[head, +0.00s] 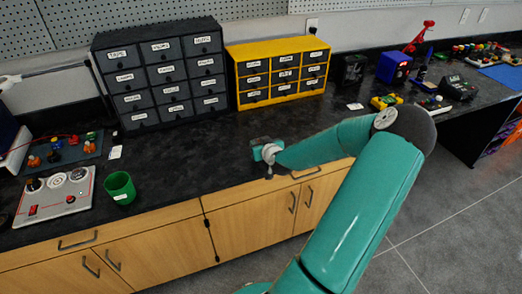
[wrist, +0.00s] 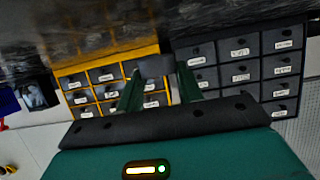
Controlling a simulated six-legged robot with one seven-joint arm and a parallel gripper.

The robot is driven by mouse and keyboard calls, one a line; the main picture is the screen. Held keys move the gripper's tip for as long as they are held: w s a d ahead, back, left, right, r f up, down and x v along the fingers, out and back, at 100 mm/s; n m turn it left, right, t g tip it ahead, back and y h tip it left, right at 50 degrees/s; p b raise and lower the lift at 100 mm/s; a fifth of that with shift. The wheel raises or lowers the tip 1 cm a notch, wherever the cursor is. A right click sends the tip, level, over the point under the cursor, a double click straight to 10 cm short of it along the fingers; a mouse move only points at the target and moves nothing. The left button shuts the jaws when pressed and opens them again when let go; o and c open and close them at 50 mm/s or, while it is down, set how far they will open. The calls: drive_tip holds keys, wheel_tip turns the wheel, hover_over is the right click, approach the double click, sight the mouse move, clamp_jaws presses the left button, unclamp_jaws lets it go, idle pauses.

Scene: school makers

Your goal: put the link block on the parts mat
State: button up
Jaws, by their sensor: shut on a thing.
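My gripper (head: 267,152) is above the front part of the black counter, near its front edge. In the wrist view my gripper (wrist: 160,82) has its two green fingers on either side of a small dark grey block (wrist: 154,66), which looks like the link block. It is shut on this block, clear of the drawer cabinets. In the head view the block is too small to make out. A flat blue mat (head: 506,77) lies on the counter at the far right and may be the parts mat.
A grey drawer cabinet (head: 163,75) and a yellow one (head: 281,72) stand against the wall. A green cup (head: 120,187) and a switch panel (head: 56,195) are at left. A blue box (head: 393,67) and small devices are at right. The counter around my gripper is clear.

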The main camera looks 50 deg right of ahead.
drive_tip(key=shift+w+d+f, duration=0.1)
drive_tip(key=shift+d+f, duration=0.3)
drive_tip(key=shift+f, duration=0.05)
drive_tip(key=shift+d+f, duration=0.15)
drive_tip(key=shift+f, duration=1.55)
drive_tip(key=shift+f, duration=0.15)
drive_tip(key=o, duration=1)
drive_tip(key=shift+c, duration=0.2)
